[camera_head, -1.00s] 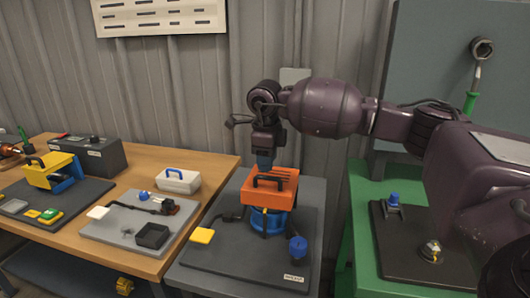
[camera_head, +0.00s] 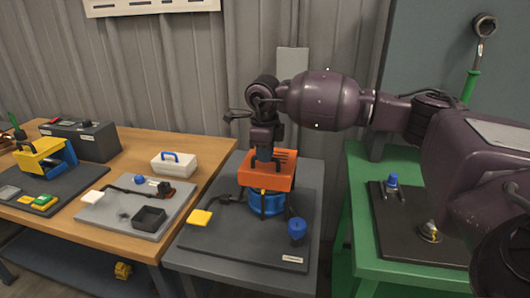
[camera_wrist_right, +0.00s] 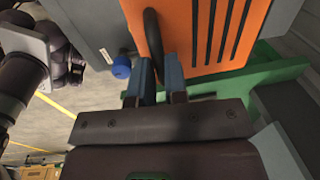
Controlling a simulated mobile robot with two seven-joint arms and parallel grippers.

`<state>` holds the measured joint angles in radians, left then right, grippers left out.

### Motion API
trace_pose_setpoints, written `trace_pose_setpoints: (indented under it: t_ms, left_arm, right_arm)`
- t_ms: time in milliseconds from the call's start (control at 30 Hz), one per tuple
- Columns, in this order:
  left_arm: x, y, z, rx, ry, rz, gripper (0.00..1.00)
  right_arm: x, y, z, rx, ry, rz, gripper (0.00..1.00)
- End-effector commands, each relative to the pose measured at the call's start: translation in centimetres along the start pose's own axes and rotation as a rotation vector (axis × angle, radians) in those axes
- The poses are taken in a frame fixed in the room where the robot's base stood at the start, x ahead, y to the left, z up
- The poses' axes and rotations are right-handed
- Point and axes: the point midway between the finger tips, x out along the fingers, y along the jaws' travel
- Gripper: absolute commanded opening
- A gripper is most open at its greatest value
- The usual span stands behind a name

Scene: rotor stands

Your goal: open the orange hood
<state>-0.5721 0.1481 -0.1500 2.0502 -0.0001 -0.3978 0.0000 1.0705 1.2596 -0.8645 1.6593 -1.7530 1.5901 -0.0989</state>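The orange hood (camera_head: 268,170) sits on top of a blue round housing (camera_head: 267,203) on the grey middle table and looks level. In the right wrist view the hood (camera_wrist_right: 205,30) shows its dark slots and its black bar handle (camera_wrist_right: 153,40). My right gripper (camera_head: 263,154) points down at the top of the hood and hides the handle in the head view. In the right wrist view its two blue-grey fingers (camera_wrist_right: 160,80) are on either side of the handle, close to it. Whether they press on it I cannot tell. My left gripper is not in view.
A grey base plate (camera_head: 220,240) carries a yellow pad (camera_head: 200,217) and a blue knob (camera_head: 297,227) near the hood. A wooden table (camera_head: 125,150) with other devices stands left. A green bench (camera_head: 375,255) stands right.

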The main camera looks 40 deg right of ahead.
Motion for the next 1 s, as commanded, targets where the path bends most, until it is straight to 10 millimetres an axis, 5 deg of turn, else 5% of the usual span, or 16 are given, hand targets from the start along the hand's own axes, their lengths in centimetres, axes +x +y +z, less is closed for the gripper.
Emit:
trace_pose_setpoints:
  t_ms: [1000]
  left_arm:
    - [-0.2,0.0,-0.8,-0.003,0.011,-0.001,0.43]
  right_arm:
    - [-2.6,-1.4,0.1,-0.003,-0.001,0.001,0.00]
